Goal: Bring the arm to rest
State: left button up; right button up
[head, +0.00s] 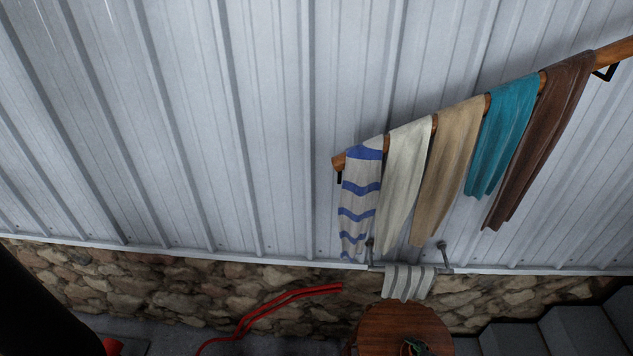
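Neither of my grippers shows in the head view, and no arm of mine can be made out. The view is tilted and looks at a pale corrugated metal wall (200,120). I cannot tell where my arms are or whether they hold anything.
Several cloths, including a teal one (502,135), hang on a sloping wooden rail (615,52). Below are a striped towel (408,283), a round wooden table (385,328) with a small plant, a red tube (265,312) and grey steps (575,332). A dark shape (35,315) fills the lower left.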

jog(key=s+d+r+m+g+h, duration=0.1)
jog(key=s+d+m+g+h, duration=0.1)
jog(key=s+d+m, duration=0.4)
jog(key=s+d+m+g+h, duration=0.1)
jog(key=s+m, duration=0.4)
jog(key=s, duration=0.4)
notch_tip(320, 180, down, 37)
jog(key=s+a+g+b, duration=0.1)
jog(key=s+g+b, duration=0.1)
jog(key=b, duration=0.6)
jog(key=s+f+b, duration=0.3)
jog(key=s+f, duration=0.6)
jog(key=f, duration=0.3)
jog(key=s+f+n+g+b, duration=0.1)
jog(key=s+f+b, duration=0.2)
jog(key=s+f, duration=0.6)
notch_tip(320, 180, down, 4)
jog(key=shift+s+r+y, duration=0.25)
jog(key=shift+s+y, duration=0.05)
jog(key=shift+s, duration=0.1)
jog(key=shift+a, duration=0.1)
